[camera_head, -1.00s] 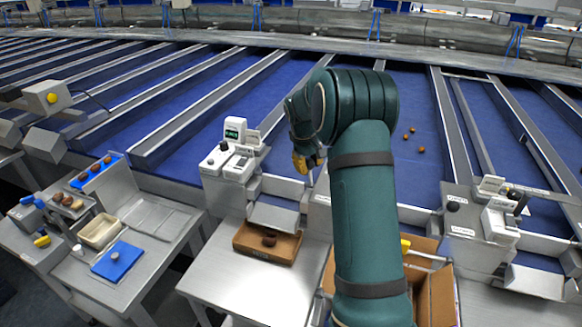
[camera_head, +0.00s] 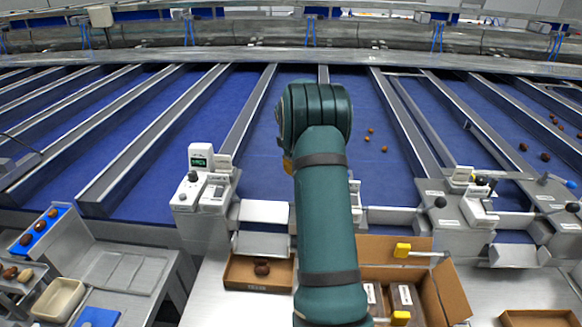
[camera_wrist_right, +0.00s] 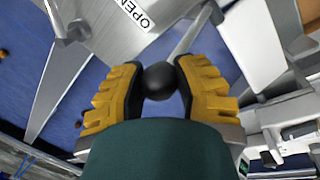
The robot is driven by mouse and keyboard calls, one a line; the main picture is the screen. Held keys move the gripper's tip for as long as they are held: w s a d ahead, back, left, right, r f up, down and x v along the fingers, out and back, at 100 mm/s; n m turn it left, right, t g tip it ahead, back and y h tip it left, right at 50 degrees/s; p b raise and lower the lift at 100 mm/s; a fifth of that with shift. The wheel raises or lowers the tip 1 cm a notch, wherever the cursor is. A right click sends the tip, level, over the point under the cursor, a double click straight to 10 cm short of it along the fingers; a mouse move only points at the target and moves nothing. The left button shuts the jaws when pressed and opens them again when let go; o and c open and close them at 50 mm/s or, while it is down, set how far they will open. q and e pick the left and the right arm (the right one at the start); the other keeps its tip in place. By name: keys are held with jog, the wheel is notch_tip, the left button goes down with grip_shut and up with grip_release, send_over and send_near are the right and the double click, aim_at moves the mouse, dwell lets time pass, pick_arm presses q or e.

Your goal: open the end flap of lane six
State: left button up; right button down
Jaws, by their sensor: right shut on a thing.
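My right gripper (camera_wrist_right: 158,71) has its yellow fingers on either side of a black ball knob (camera_wrist_right: 160,84) and is shut on it in the wrist view. A grey metal plate with an OPEN label (camera_wrist_right: 137,13) is close by. The knob and most of the flap there are hidden behind the arm, and I cannot read the lane's number. My left gripper is not in view.
A control box with a green display (camera_head: 200,162) stands left of the arm. A shallow carton (camera_head: 245,283) with dark dates sits below the lane end. A larger open carton (camera_head: 453,292) is right of the arm. Another black knob (camera_head: 440,202) stands further right.

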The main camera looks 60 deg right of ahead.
jog(key=shift+w+d+f, duration=0.15)
jog(key=shift+w+d, duration=0.2)
jog(key=shift+d, duration=0.05)
jog(key=shift+d+f, duration=0.1)
jog(key=shift+f, duration=0.1)
jog(key=c, duration=1)
grip_release()
jog(key=o, duration=0.4)
jog(key=shift+w+d+f, duration=0.1)
notch_tip(320, 180, up, 12)
jog(key=a, duration=0.2)
jog(key=shift+f, duration=0.15)
